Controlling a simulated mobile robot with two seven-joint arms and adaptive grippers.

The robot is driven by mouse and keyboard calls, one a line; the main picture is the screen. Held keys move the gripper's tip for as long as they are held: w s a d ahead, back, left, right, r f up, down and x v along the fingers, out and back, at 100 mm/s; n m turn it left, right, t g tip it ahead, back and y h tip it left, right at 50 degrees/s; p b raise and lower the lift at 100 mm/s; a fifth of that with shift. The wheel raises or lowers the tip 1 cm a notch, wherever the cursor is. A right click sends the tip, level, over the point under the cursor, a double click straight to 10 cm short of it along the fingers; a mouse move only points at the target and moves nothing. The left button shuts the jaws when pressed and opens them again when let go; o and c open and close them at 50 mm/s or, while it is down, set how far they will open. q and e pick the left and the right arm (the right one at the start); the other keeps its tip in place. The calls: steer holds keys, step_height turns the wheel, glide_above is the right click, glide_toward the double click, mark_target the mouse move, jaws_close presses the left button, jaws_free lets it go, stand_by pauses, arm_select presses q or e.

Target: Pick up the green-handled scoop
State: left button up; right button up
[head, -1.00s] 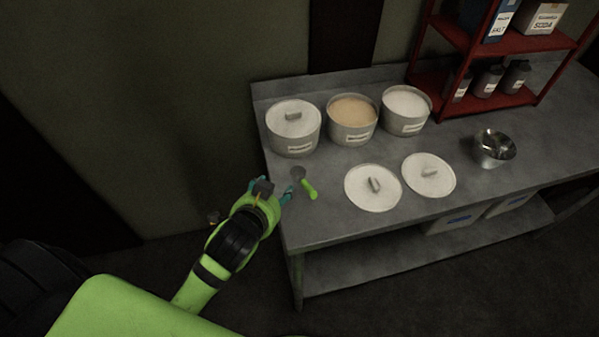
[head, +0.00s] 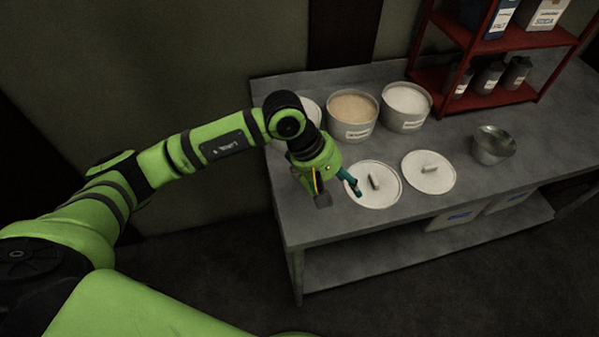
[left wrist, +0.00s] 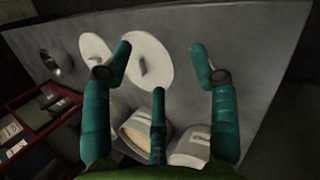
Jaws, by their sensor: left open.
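The green-handled scoop is not visible now in either view; my left arm and gripper cover the part of the table where it lay in the earlier head view. My left gripper (head: 350,183) is over the front left part of the table, beside the nearer loose lid (head: 378,192). In the left wrist view my left gripper (left wrist: 160,62) has its teal fingers spread wide, with nothing between them. Bare grey tabletop and the lids show beyond the fingers. My right gripper is in neither view.
A grey metal table (head: 300,222) carries an open pot of tan contents (head: 357,133), an open pot of white contents (head: 408,124), a second lid (head: 428,172) and a metal bowl (head: 493,146). A red shelf (head: 490,103) stands behind. A lidded pot is mostly hidden by my arm.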

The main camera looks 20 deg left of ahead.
mark_target(304, 185)
arm_select(q)
steer(key=w+a+y, duration=0.1)
steer(key=a, duration=0.1)
steer(key=a+y, duration=0.1)
steer(key=a, duration=0.2)
steer(key=w+a+f+m+y, duration=0.1)
steer(key=a+y, duration=0.1)
steer(key=a, duration=0.1)
steer(key=shift+w+a+t, duration=0.15)
steer(key=shift+w+t, duration=0.15)
steer(key=shift+f, duration=0.3)
steer(key=p+x, duration=0.2)
steer(key=x, duration=0.3)
steer(key=shift+f+p, duration=0.2)
steer(key=shift+p, duration=0.1)
steer(key=shift+w+f, duration=0.1)
steer(key=shift+f, duration=0.3)
jaws_close()
